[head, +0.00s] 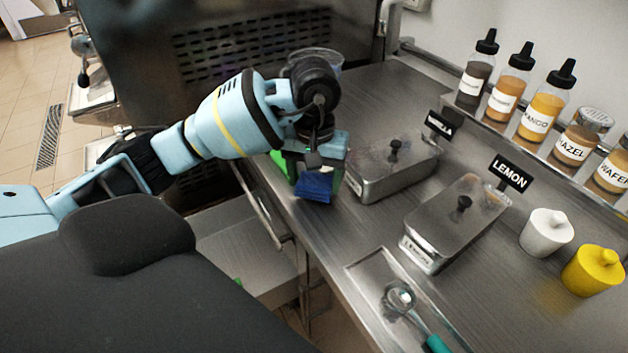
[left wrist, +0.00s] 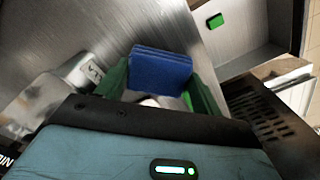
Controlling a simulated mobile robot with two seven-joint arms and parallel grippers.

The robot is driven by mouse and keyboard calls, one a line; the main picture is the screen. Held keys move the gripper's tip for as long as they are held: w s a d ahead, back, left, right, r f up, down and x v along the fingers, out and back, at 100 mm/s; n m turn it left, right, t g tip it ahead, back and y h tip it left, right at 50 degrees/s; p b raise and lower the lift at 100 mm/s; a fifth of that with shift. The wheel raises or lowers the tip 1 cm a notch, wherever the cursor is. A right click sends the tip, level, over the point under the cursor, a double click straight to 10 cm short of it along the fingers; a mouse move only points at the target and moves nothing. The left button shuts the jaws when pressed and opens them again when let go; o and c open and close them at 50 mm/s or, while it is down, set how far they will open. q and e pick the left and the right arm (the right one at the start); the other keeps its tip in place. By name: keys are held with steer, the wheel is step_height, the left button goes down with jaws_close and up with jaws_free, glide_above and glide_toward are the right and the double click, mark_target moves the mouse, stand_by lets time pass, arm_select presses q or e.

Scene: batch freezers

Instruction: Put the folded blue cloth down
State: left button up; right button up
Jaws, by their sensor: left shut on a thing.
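The folded blue cloth (head: 314,187) is a small dark blue layered block. My left gripper (head: 310,172) is shut on it and holds it over the steel counter, beside the vanilla tub. In the left wrist view the cloth (left wrist: 160,72) sits between the green fingers of my left gripper (left wrist: 158,92), with its folded layers showing along the top. I cannot tell whether its underside touches the counter. My right gripper is not in view.
Two lidded steel tubs, vanilla (head: 392,165) and lemon (head: 455,222), stand right of the gripper. A recessed tray (head: 368,268) holds a scoop. A bottle rack (head: 545,150) lines the back. Counter (head: 345,225) in front of the tubs is clear. An open drawer (head: 245,250) sits below.

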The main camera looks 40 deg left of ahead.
arm_select(q)
steer(key=shift+f, duration=0.7)
steer(key=shift+f, duration=0.1)
steer(key=shift+f, duration=0.15)
steer(key=o, duration=1)
